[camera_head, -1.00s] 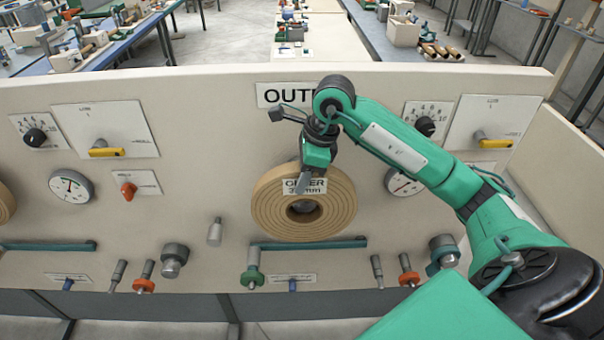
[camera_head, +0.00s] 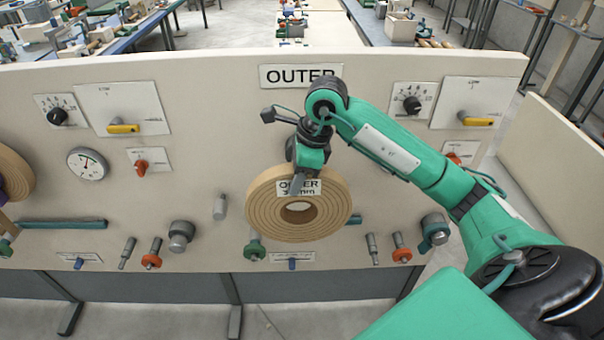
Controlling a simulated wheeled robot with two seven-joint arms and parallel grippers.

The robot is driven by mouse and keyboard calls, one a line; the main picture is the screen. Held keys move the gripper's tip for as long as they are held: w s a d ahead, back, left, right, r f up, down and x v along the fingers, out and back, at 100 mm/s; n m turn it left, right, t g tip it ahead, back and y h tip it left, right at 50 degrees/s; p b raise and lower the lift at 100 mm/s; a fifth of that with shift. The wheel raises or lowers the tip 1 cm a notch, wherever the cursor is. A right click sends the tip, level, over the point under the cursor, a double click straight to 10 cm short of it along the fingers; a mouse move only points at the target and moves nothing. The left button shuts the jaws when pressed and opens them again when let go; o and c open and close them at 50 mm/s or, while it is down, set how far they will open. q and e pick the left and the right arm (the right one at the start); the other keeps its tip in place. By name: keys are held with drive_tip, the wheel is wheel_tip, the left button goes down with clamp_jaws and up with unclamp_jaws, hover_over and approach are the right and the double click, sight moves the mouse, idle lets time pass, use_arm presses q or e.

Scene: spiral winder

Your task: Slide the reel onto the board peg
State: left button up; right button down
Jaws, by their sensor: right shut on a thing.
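The reel (camera_head: 262,215) is a tan, layered ring with a white label reading OUTER. My right gripper (camera_head: 298,184) is shut on its upper rim near the label, and the reel hangs in front of the board (camera_head: 362,110), tilted with its top face showing. Its hole looks pale, and no peg shows through it. A short grey peg (camera_head: 219,207) stands out from the board just left of the reel, apart from it. Whether another peg lies behind the reel is hidden. My left gripper is out of view.
An OUTER sign (camera_head: 285,76) is above the reel. A green-collared knob (camera_head: 254,248) and a teal bar are partly covered by it. Another tan reel (camera_head: 12,172) is at the left edge.

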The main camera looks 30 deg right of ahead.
sight(284, 172)
drive_tip(key=a, duration=0.3)
drive_tip(key=shift+w+a+f+n, duration=0.15)
drive_tip(key=shift+w+n, duration=0.15)
drive_tip(key=shift+w, duration=0.1)
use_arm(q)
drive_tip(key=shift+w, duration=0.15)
use_arm(e)
drive_tip(key=s+a+f+n+g+h, duration=0.1)
drive_tip(key=a+n, duration=0.5)
drive_tip(key=n, duration=0.6)
drive_tip(key=s+a+f+n+g+h, duration=0.1)
drive_tip(key=a+n+g, duration=0.3)
drive_tip(key=n, duration=0.9)
drive_tip(key=a+f+h, duration=0.1)
drive_tip(key=a, duration=0.2)
drive_tip(key=shift+s+a+f+n+h, duration=0.15)
drive_tip(key=shift+s+f+n+h, duration=0.1)
drive_tip(key=shift+s+n+h, duration=0.05)
